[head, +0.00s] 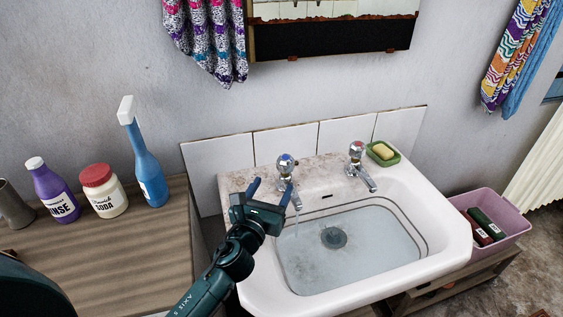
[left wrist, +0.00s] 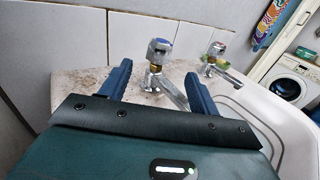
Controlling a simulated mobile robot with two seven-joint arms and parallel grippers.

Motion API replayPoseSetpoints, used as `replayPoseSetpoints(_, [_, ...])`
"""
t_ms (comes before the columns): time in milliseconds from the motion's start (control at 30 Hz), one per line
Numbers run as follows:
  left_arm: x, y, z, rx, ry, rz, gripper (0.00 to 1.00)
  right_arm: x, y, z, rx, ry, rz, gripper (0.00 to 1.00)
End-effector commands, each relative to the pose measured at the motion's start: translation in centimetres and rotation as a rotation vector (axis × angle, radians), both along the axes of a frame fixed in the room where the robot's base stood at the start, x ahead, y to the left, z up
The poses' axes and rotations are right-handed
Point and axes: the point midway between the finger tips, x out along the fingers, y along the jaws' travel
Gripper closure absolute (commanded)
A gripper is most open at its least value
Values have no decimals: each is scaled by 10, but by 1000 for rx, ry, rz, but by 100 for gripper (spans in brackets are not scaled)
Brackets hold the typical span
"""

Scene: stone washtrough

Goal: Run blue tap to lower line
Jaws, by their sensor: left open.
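The blue-marked tap (head: 286,166) stands at the left of the white sink's back ledge. It also shows in the left wrist view (left wrist: 159,52), between my two fingers. My left gripper (head: 270,188) is open and empty, just in front of this tap; I see no clear contact. A thin stream of water (head: 296,228) seems to fall from the spout. The basin (head: 455,235) holds clear, greyish water (head: 350,262) over the dark drain (head: 334,237). Dark lines (head: 427,243) run around the inner wall; the water's edge appears below them. My right gripper is not in view.
A second tap (head: 357,155) with a reddish mark and a green soap dish (head: 382,154) stand to the right. Several bottles, including a blue spray bottle (head: 148,170), stand on the wooden counter (head: 110,255) at left. A pink crate (head: 500,213) is right of the sink.

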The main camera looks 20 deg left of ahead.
Motion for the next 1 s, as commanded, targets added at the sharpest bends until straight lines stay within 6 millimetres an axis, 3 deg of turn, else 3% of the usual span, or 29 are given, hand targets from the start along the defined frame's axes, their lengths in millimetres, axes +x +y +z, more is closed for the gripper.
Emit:
replayPoseSetpoints(300, [68,-2,1,-2,-1,2,38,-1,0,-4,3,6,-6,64])
replayPoseSetpoints(500, [98,-2,0,-2,0,2,38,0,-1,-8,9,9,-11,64])
replayPoseSetpoints(700, [111,-2,0,-2,0,2,38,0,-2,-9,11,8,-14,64])
replayPoseSetpoints(1000, [111,-2,0,-1,1,1,41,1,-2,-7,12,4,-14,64])
